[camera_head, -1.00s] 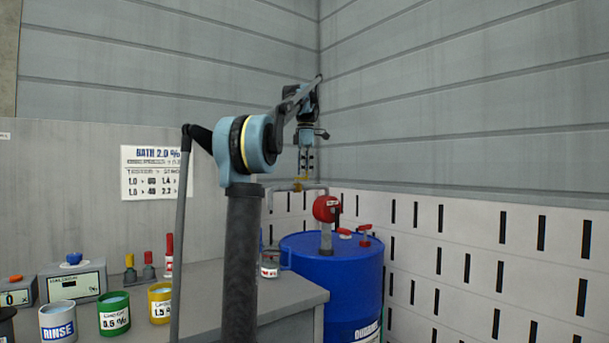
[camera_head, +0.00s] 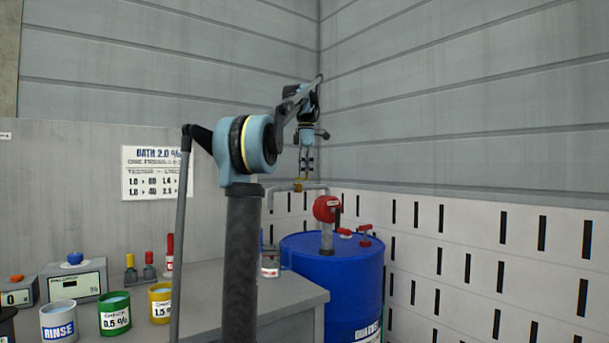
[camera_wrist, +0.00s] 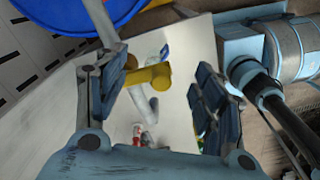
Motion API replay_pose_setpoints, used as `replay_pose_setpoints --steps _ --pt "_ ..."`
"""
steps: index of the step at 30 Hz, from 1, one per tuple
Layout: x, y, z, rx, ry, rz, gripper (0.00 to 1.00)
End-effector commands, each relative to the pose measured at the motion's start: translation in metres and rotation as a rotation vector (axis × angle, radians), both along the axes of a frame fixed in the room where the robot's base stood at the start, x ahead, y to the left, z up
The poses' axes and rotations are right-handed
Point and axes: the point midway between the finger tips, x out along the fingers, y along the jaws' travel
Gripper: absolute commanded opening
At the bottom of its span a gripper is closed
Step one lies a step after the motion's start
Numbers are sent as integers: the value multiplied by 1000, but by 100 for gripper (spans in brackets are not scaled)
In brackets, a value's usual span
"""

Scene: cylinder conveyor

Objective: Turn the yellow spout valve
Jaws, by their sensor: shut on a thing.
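The yellow spout valve (camera_head: 298,185) sits on the grey spout pipe (camera_head: 314,190) above the blue drum, small in the head view. In the wrist view, the yellow valve (camera_wrist: 150,76) lies between the two fingers of my gripper (camera_wrist: 162,88). The left finger is against its left end; a gap shows between the valve and the right finger from this angle. My gripper (camera_head: 307,168) points down over the valve in the head view and is shut on it. The fingertips' exact contact is too small to see there.
The blue drum (camera_head: 345,285) has a red pump head (camera_head: 326,208) and red caps on top. A clear jar (camera_head: 270,266) stands at the bench's corner below the spout. Labelled cups, including the green one (camera_head: 115,316), stand on the bench (camera_head: 225,277). Walls close off the corner behind.

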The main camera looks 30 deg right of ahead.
Motion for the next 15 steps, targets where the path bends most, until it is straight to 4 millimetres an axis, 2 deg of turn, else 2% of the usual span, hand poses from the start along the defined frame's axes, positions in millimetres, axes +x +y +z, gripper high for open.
replay_pose_setpoints --steps 15 --pt "1 14 -1 1 0 0 53"
